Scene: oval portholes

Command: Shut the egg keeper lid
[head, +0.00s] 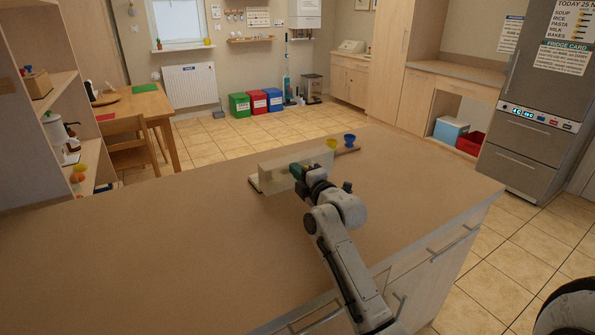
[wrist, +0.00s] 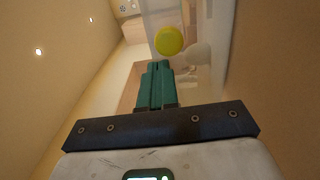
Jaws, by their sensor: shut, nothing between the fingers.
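The egg keeper (head: 254,184) sits on the counter, its pale base mostly hidden behind its lid and my arm. Its translucent lid (head: 272,171) stands raised, roughly upright, so it is open. In the wrist view the lid is a clear panel (wrist: 217,60) along the right of the fingers, with a whitish rounded shape (wrist: 198,56), perhaps an egg, showing by it. My gripper (head: 296,170) is at the lid, its green fingers (wrist: 157,72) shut with nothing between them. I cannot tell whether they touch the lid.
A yellow egg cup (head: 331,144) and a blue egg cup (head: 349,139) stand on a small wooden board (head: 346,150) just beyond the keeper. The counter (head: 150,240) is bare to the left and right.

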